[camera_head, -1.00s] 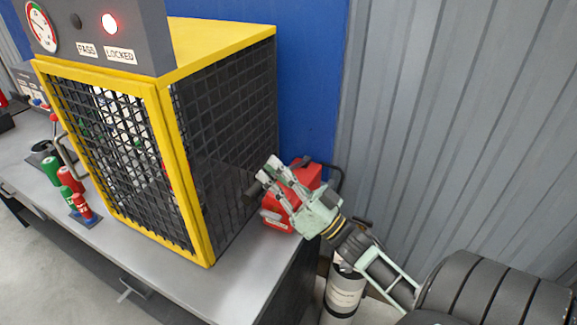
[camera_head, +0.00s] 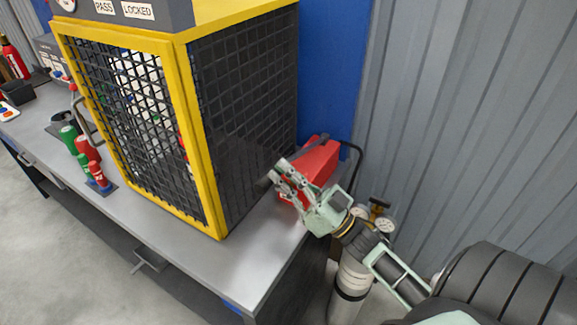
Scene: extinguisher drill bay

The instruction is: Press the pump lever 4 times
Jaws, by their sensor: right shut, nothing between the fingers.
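The pump is a red box (camera_head: 319,167) on the right end of the bench, beside the yellow-framed cage. Its dark lever (camera_head: 307,149) slants over the box, down toward the left, and ends in a black grip (camera_head: 263,186) near the cage's mesh side. My right gripper (camera_head: 278,171) is shut and empty. Its fingertips are at the lever close to the black grip, and they hide part of the lever. I cannot tell whether they touch it. The gripper body covers the front of the pump. My left gripper is not in view.
The yellow mesh cage (camera_head: 214,225) stands close to the left of my right gripper. Green and red cylinders (camera_head: 88,148) stand on the bench (camera_head: 190,255) at left. A pale cylinder (camera_head: 350,280) with gauges (camera_head: 385,225) stands beyond the bench's right end. A grey corrugated wall is behind.

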